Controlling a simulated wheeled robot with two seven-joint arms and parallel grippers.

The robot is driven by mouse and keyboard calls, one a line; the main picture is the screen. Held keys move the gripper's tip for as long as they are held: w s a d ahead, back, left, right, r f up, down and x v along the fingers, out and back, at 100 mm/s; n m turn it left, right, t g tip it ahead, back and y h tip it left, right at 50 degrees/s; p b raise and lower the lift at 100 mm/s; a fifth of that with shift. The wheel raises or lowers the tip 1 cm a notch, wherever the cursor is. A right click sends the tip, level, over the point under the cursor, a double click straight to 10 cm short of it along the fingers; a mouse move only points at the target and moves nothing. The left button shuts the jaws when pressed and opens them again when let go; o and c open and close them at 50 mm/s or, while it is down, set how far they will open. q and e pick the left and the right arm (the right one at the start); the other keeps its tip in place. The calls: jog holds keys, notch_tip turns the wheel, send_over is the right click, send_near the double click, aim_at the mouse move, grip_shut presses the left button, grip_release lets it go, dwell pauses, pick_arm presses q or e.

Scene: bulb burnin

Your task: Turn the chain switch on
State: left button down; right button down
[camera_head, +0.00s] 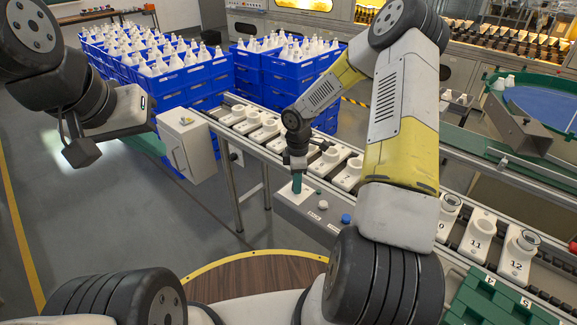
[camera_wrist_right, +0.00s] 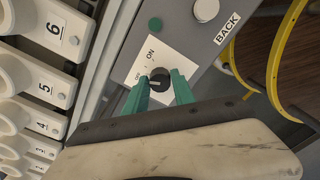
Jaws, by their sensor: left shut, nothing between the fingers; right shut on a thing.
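The chain switch is a small dark round knob (camera_wrist_right: 160,77) on a white plate (camera_wrist_right: 170,50) with ON and OFF printed beside it. Its exact setting is hard to read. My right gripper (camera_head: 297,183) reaches down to the grey control box (camera_head: 318,218) at the conveyor's near side. In the right wrist view its green fingers (camera_wrist_right: 164,86) are on either side of the knob, shut on it. My left gripper (camera_head: 82,152) hangs at the upper left, shut and empty, away from the switch; its fingertips are not clear.
A green button (camera_wrist_right: 155,24), a white button (camera_wrist_right: 205,9) and a blue button (camera_head: 346,218) are on the box. The conveyor (camera_head: 232,127) carries numbered white holders. A white cabinet (camera_head: 187,145) stands left of the box. Blue crates (camera_head: 205,75) of bulbs stand behind.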

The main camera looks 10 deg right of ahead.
jog(key=m, duration=1.1)
jog(key=shift+w, duration=0.1)
jog(key=shift+m, duration=0.4)
jog(key=c, duration=1.1)
grip_release()
jog(key=shift+o, duration=0.2)
jog(key=shift+r, duration=3.95)
jog(key=shift+r, duration=0.1)
